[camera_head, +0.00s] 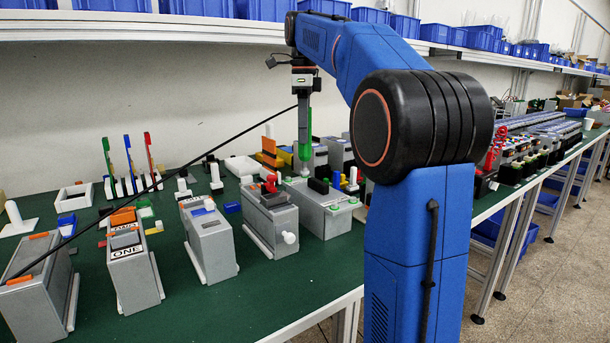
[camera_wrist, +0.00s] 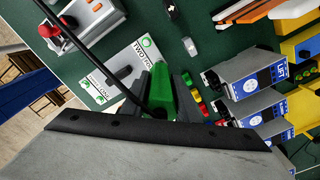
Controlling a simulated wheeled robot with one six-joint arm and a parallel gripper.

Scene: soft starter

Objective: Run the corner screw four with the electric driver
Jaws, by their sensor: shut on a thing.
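My gripper (camera_head: 304,101) is shut on the electric driver, a green-bodied tool (camera_head: 304,150) held upright, with a black cable. In the wrist view the jaws (camera_wrist: 160,85) close on both sides of the green driver (camera_wrist: 160,95). The driver stands over the back of a grey box (camera_head: 325,222) on the green bench. Below it in the wrist view is a light grey plate (camera_wrist: 118,75) with printed labels, one reading TWO, and a small green ring. The driver's tip and the corner screw four are not clear; I cannot tell whether they touch.
More grey boxes (camera_head: 211,245) stand left along the bench, one labelled ONE (camera_head: 130,262). Upright coloured tools (camera_head: 128,155) and white fixtures stand behind. Grey units with blue panels (camera_wrist: 245,72) are close right of the jaws. The black cable (camera_head: 205,155) crosses the bench.

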